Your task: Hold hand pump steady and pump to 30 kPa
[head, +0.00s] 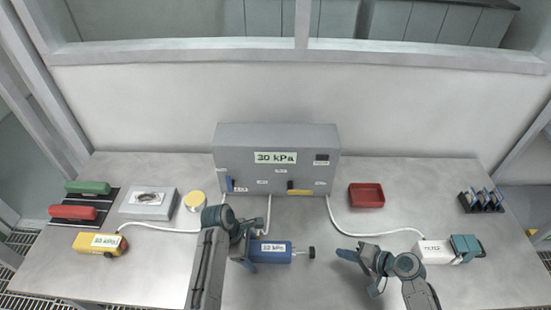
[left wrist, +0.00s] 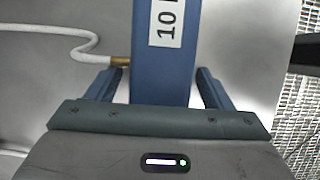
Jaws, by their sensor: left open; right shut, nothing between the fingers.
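The hand pump (head: 273,253) is a blue cylinder lying on the table, with a "10 kPa" label and a dark plunger knob (head: 311,252) at its right end. My left gripper (head: 250,252) is at the left part of the pump. In the left wrist view, the open fingers (left wrist: 158,85) stand on either side of the blue body (left wrist: 160,75), with a narrow gap at each side. My right gripper (head: 345,254) is shut and empty, to the right of the knob and apart from it. A grey box (head: 230,150) behind carries a "30 kPa" sign (head: 275,157).
White hoses run from the box to a yellow block (head: 88,242), the pump and a white block (head: 433,252). A red tray (head: 366,195), a dark rack (head: 482,202), a yellow round tin (head: 194,200), a grey case (head: 148,204) and red and green tools (head: 73,212) stand around.

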